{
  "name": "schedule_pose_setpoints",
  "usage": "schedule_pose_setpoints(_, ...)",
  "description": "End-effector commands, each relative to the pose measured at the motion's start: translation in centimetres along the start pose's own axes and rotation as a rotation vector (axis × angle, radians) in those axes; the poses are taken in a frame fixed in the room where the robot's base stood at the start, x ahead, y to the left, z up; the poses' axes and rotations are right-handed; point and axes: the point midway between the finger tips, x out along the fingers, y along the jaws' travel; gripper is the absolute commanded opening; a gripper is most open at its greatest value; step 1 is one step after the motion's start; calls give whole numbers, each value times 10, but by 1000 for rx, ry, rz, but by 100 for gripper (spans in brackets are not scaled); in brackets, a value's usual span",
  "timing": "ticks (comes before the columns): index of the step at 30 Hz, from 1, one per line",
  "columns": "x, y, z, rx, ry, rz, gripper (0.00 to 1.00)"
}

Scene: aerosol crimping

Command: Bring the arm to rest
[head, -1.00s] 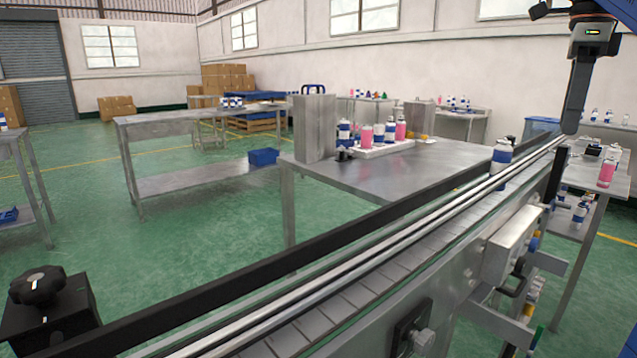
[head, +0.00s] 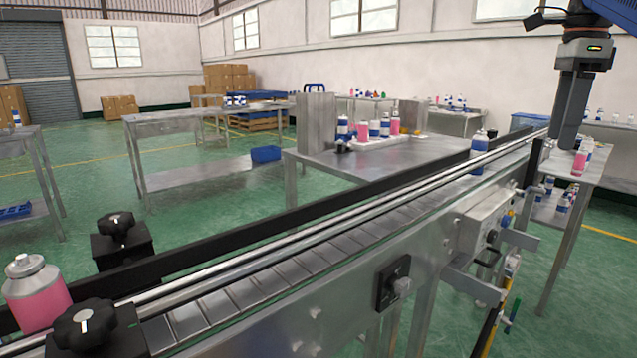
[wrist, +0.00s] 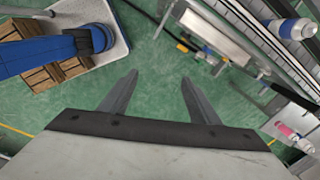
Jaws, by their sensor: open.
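My gripper (wrist: 158,85) is open in the wrist view, with its two fingers apart and only green floor between them. In the head view my gripper (head: 566,130) hangs at the upper right, pointing down beside the far part of the conveyor (head: 290,245). It holds nothing that I can see. A blue and white can (head: 479,147) stands at the conveyor, left of my gripper. It seems to be the can at the top right of the wrist view (wrist: 292,28), apart from the fingers.
A pink can (head: 38,293) is at the conveyor's near left, beside black knobs (head: 117,225). A steel table (head: 430,160) behind holds a tray of cans. Another table with a pink can (head: 580,162) stands at right. In the wrist view, a conveyor side runs at upper right.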

Motion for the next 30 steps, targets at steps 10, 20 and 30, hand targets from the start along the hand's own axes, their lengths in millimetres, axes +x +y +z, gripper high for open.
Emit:
schedule_pose_setpoints(10,49,36,22,-355,-3,-64,56)
schedule_pose_setpoints(20,157,108,48,-999,31,-191,56)
schedule_pose_setpoints(30,294,191,56,-1670,131,-328,56)
